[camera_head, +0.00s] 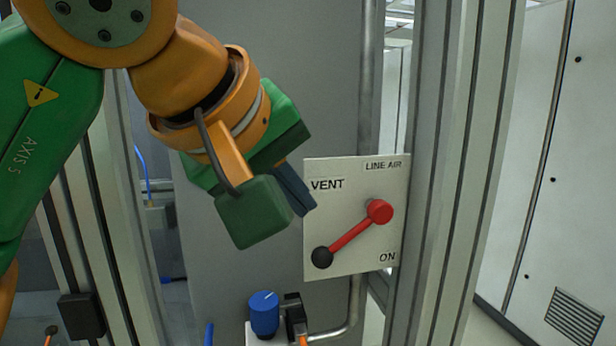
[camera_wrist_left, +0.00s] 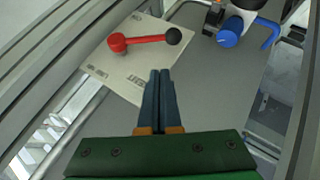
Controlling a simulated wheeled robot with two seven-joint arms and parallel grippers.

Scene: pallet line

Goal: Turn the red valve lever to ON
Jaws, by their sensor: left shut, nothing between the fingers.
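The red valve lever (camera_head: 350,232) is mounted on a pale plate (camera_head: 342,176) marked LINE AIR, VENT and ON. From its red hub at the upper right, the lever slants down and left to a black knob (camera_head: 321,257). VENT is at the plate's upper left and ON at its lower right. My left gripper (camera_head: 306,208) is shut and empty at the plate's left edge, above the knob. In the left wrist view, the shut fingers (camera_wrist_left: 158,75) point toward the plate, apart from the lever (camera_wrist_left: 143,40). My right gripper is not in view.
A blue knob (camera_head: 264,312) on a small fitting sits below the plate; it also shows in the left wrist view (camera_wrist_left: 230,32). A metal frame post (camera_head: 450,180) stands just right of the plate. A bent pipe (camera_head: 352,318) runs below. White cabinets (camera_head: 550,150) are farther right.

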